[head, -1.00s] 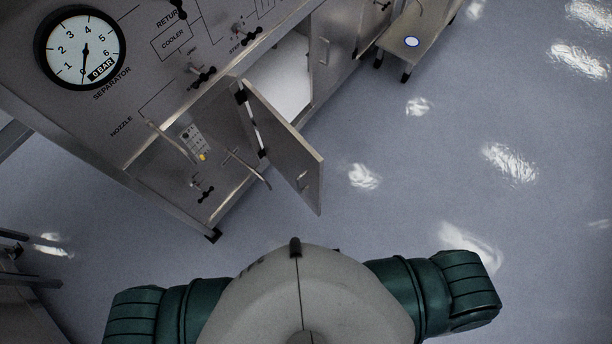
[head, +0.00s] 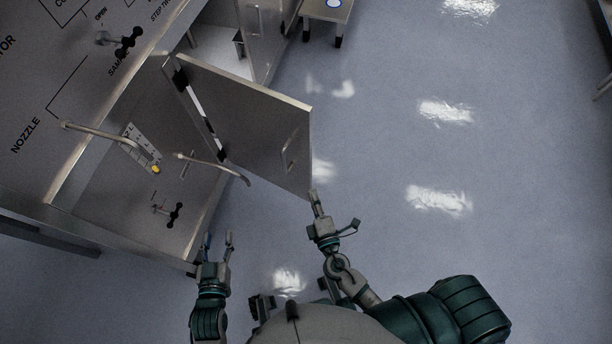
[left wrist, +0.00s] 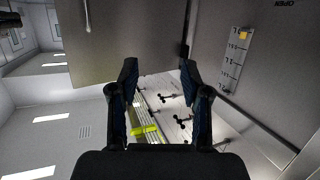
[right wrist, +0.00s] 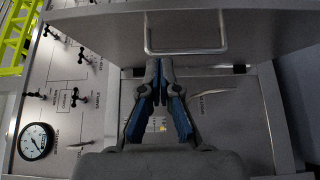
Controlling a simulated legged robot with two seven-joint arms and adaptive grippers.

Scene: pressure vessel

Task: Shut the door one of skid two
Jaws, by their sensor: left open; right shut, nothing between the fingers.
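The open cabinet door (head: 255,125) swings out from the front of the grey skid (head: 90,165), its hinge side at the left. Its bar handle (head: 290,152) is on the face toward the right. My right gripper (head: 315,194) is shut and empty, close to the door's lower free corner; contact cannot be told. In the right wrist view the shut fingers (right wrist: 159,85) point at the door (right wrist: 240,28), just below its handle (right wrist: 186,50). My left gripper (head: 218,240) is open and empty near the skid's front corner. The left wrist view shows its spread fingers (left wrist: 160,85).
A nozzle pipe (head: 100,132) and a bent tube (head: 212,165) are at the skid beside the door. A low cart (head: 325,10) stands at the top. The floor (head: 480,160) to the right is clear.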

